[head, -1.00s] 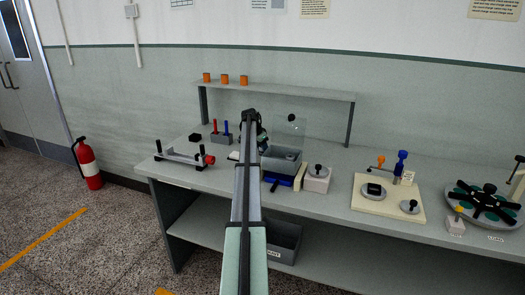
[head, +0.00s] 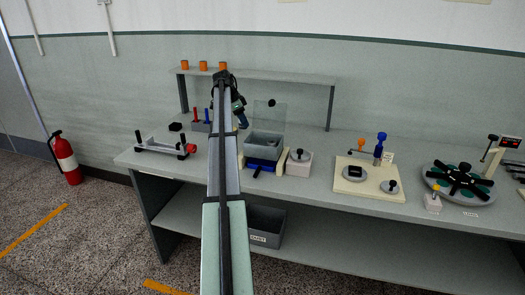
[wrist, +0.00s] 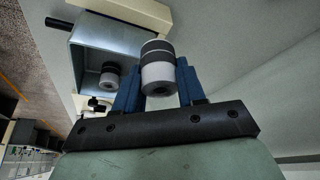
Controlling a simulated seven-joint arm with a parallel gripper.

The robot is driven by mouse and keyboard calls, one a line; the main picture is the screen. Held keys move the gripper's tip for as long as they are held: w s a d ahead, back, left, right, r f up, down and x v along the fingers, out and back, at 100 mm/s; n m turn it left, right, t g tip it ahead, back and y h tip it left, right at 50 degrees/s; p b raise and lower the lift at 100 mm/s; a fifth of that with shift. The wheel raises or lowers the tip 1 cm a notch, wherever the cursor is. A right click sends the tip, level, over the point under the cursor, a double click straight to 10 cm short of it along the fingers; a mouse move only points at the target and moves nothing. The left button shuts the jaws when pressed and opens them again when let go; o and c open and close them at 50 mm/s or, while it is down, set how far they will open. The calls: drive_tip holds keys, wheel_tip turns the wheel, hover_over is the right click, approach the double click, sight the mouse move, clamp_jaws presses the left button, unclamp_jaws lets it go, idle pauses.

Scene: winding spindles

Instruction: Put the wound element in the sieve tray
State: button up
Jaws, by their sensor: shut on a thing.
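My gripper (wrist: 160,88) is shut on a wound element (wrist: 157,72), a short cylinder with dark and pale bands, held between its blue fingers. In the head view my gripper (head: 241,112) is above and slightly left of a grey open tray (head: 263,152), which looks like the sieve tray. In the wrist view, the open metal tray (wrist: 85,50) lies left of and beyond the held element, apart from it. A similar banded cylinder (wrist: 109,76) shows inside that tray. The held element cannot be made out in the head view.
A clear panel (head: 280,114) stands behind the tray, and a pale block with a knob (head: 298,163) stands right of it. A shelf (head: 290,80) with orange cylinders runs behind. A cream board (head: 369,186) and a round turntable (head: 455,190) are further right.

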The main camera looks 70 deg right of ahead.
sight(256, 141)
drive_tip(key=s+a+r+m+y, duration=0.2)
drive_tip(key=s+a+m, duration=0.25)
drive_tip(key=s, duration=0.25)
drive_tip(key=shift+g, duration=0.4)
drive_tip(key=shift+s+d+f, duration=0.1)
drive_tip(key=shift+d+f, duration=0.05)
drive_tip(key=shift+f, duration=2.2)
drive_tip(key=shift+d+f, duration=0.1)
drive_tip(key=shift+f, duration=2.2)
drive_tip(key=shift+f, duration=0.15)
drive_tip(key=o, duration=1.1)
drive_tip(key=shift+c, duration=0.2)
drive_tip(key=v, duration=1.2)
drive_tip(key=shift+a, duration=0.15)
